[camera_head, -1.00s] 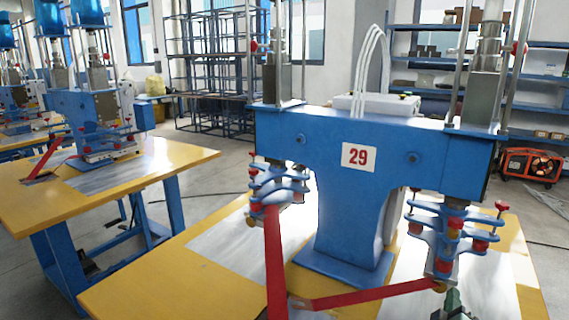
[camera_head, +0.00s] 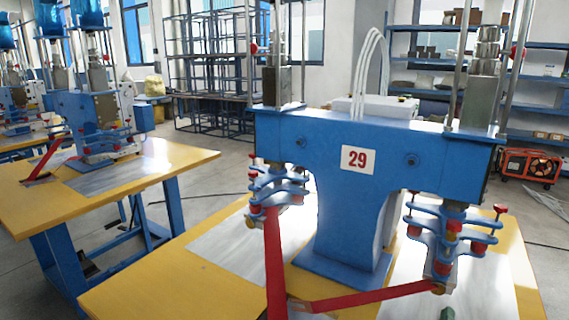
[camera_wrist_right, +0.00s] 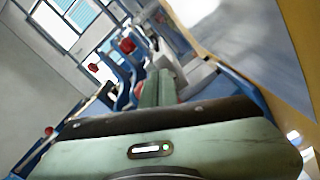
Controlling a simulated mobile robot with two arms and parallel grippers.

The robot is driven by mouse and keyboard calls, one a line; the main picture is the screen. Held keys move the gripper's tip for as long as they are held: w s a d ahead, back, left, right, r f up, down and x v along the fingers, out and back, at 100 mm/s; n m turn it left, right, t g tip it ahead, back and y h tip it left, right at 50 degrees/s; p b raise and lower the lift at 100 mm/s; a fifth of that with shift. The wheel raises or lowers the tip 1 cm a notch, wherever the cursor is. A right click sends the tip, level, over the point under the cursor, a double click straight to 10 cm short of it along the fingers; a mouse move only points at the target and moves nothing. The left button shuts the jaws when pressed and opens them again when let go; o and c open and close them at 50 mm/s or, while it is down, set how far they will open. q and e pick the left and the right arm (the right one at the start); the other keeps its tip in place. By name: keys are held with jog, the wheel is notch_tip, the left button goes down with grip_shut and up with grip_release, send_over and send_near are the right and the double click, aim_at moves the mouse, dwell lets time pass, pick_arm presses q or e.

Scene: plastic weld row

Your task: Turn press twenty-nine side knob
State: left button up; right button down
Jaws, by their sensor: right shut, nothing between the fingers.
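My right gripper (camera_head: 447,314) shows only as a green tip at the bottom edge, below the right head. In the right wrist view its green fingers (camera_wrist_right: 159,90) are shut and empty, pointing at blue and silver press parts. A red knob (camera_wrist_right: 127,45) shows beyond them there. My left gripper is not in view.
A red bar (camera_head: 275,262) hangs at the left head, and another red bar (camera_head: 370,295) runs across the table front. The yellow table (camera_head: 135,293) has bare room at left. Another press table (camera_head: 185,158) stands further left. Shelves are behind.

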aim_at(450, 288)
pick_arm(q)
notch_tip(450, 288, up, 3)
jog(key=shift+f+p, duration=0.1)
jog(key=shift+p, duration=0.9)
pick_arm(e)
jog(key=w+d+f, duration=0.2)
jog(key=w, duration=0.3)
jog(key=shift+w, duration=0.4)
jog(key=shift+r, duration=0.15)
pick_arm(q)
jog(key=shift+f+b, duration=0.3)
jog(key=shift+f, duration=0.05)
pick_arm(e)
jog(key=shift+s+d+r, duration=0.1)
jog(key=shift+d+r, duration=0.15)
jog(key=shift+r, duration=0.1)
jog(key=shift+s+d+r, duration=0.1)
jog(key=shift+r, duration=0.15)
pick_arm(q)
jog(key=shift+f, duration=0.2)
pick_arm(e)
jog(key=shift+d+r, duration=0.15)
jog(key=shift+r, duration=0.4)
jog(key=shift+s+r, duration=0.1)
jog(key=shift+r, duration=0.05)
